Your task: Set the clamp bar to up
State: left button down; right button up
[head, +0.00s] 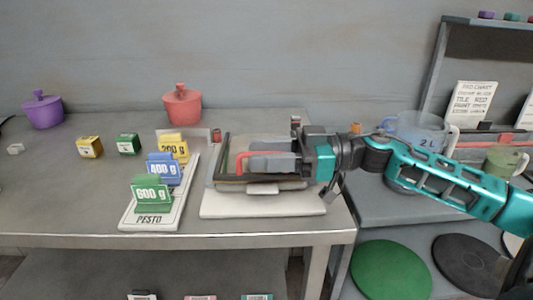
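A low sealer-like device with a white base (262,205) and a dark frame sits near the table's front right corner. A red U-shaped bar (256,154), which looks like the clamp bar's handle, lies low over the device, roughly level. My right gripper (279,158) reaches in from the right, over the device. Its grey fingers are at the right end of the red bar and hide part of it. I cannot tell whether they touch or grip it. My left gripper is out of view.
Left of the device, a white PESTO board (151,220) carries green, blue and yellow weight-labelled blocks. A red pot (182,104) and purple pot (42,110) stand behind. A 2 L jug (421,131) stands right, behind my arm. The table's left front is clear.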

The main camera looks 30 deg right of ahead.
grip_shut()
dwell(0.6)
